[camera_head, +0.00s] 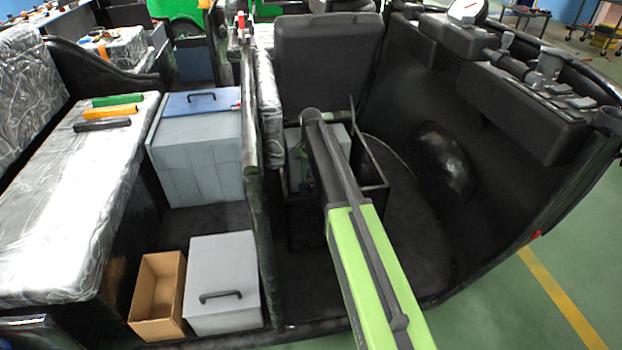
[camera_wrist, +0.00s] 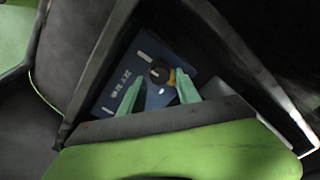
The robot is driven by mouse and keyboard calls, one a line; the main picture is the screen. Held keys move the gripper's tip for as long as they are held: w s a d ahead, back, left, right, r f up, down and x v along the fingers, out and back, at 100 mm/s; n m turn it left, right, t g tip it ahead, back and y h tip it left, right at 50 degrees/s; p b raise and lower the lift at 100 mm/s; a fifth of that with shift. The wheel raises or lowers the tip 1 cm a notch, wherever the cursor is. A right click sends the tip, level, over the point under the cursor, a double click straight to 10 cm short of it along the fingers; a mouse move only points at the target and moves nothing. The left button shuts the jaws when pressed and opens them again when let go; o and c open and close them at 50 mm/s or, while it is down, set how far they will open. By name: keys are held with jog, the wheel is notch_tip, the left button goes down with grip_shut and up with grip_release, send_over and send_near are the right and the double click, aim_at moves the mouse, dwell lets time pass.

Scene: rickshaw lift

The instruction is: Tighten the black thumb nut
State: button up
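The black thumb nut (camera_wrist: 158,71) shows in the wrist view as a round dark knob with a pale mark on it. A yellow-orange piece sits beside it. It is on top of a dark blue box with white lettering (camera_wrist: 117,84). My gripper (camera_wrist: 160,79) has two green fingers, one on each side just below the knob in the picture. The fingers are apart, with the blue surface visible between them. I cannot tell whether they touch the nut. In the head view my arm hides most of this spot, and the nut cannot be made out.
A black open-topped compartment (camera_head: 306,226) surrounds the work spot, with walls close to my arm. The seat back (camera_head: 327,62) stands behind it. At left are a grey-blue lidded box (camera_head: 196,165), a grey box (camera_head: 222,277), a cardboard box (camera_head: 158,292) and a plastic-covered bench (camera_head: 62,205).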

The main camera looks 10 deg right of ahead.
aim_at(311, 183)
notch_tip(311, 183, up, 15)
jog(key=p, duration=1.4)
jog(key=shift+r, duration=0.2)
jog(key=s+r+n+p, duration=0.2)
jog(key=s+r+p, duration=0.1)
jog(key=s, duration=0.6)
jog(key=s+r+n+p, duration=0.3)
jog(key=s+p, duration=0.1)
jog(key=s, duration=0.5)
jog(key=s+r+n+p, duration=0.2)
jog(key=s+r+p, duration=0.1)
jog(key=s, duration=0.7)
jog(key=shift+r+n, duration=0.4)
jog(key=shift+r, duration=0.2)
